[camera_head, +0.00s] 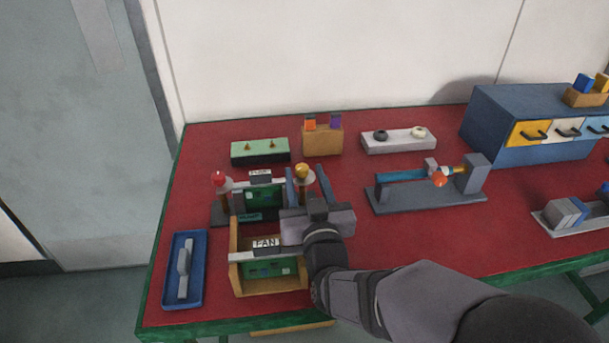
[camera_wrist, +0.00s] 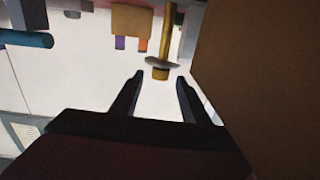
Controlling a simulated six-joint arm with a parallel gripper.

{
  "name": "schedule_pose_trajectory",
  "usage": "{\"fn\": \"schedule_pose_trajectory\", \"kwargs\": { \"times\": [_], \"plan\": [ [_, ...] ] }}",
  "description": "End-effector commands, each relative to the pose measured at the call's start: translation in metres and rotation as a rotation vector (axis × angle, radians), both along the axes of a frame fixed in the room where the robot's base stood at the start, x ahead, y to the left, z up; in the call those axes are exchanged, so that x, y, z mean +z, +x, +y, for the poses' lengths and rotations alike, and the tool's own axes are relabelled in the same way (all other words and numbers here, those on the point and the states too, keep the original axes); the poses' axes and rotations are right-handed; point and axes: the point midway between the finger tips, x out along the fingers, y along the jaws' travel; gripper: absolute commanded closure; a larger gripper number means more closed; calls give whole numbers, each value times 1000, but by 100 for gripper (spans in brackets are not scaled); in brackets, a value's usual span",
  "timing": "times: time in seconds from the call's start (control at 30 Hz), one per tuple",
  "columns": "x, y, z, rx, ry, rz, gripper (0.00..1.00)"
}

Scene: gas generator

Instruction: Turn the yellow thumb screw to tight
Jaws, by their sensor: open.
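The yellow thumb screw (camera_head: 302,170) is a rounded yellow knob on a post with a grey disc under it, behind the wooden FAN box in the head view. In the wrist view, which looks upside down, its yellow knob (camera_wrist: 160,74) shows below the grey disc and brown-gold post. My gripper (camera_head: 306,182) is open, its two fingers pointing toward the screw. In the wrist view my gripper (camera_wrist: 160,79) has its fingertips to either side of the knob, with gaps. I cannot tell how deep the knob sits between them. Nothing is held.
The wooden FAN box (camera_head: 240,285) is in front, close to my wrist. A blue tray (camera_head: 171,290) lies at left. A grey fixture with a blue cylinder (camera_head: 402,175) stands at right.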

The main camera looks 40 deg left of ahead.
Motion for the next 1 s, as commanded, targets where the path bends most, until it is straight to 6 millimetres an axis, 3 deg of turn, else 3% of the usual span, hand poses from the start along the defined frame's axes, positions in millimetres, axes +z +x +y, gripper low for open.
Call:
{"fn": "schedule_pose_trajectory", "kwargs": {
  "times": [0.47, 0.7, 1.0],
  "plan": [
    [7, 10, 1, 53, 3, -24, 58],
    [10, 18, 1, 188, 5, -42, 58],
    [0, 16, -4, 348, 0, -13, 58]
  ]
}}
